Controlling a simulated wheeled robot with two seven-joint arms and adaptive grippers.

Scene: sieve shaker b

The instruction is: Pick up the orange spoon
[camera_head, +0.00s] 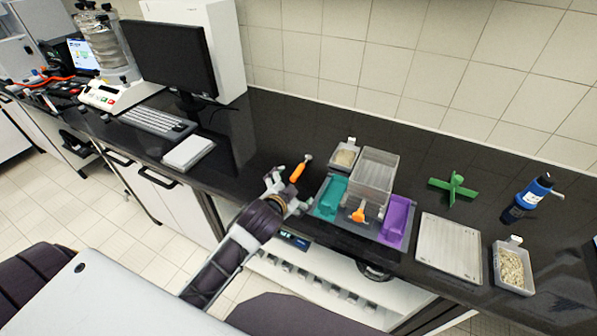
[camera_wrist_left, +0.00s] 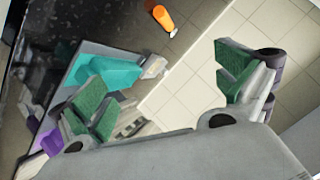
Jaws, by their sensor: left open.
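The orange spoon (camera_head: 299,170) lies on the black counter, left of the grey device with coloured trays. In the head view its orange part points toward my gripper and its grey end points away. My left gripper (camera_head: 288,193) is open and empty, just in front of the spoon near the counter's front edge. In the left wrist view an orange piece, seemingly the spoon (camera_wrist_left: 162,18), shows at the top edge, partly cut off. There the open fingers (camera_wrist_left: 165,88) are spread wide, with nothing between them. My right gripper is not in view.
Right of the spoon stands a clear box (camera_head: 375,172) between a teal tray (camera_head: 331,196) and a purple tray (camera_head: 396,219). A small container (camera_head: 345,155) stands behind. A green cross-shaped piece (camera_head: 453,189), grey plate (camera_head: 449,247) and blue bottle (camera_head: 527,197) are further right. A white pad (camera_head: 188,152) lies left.

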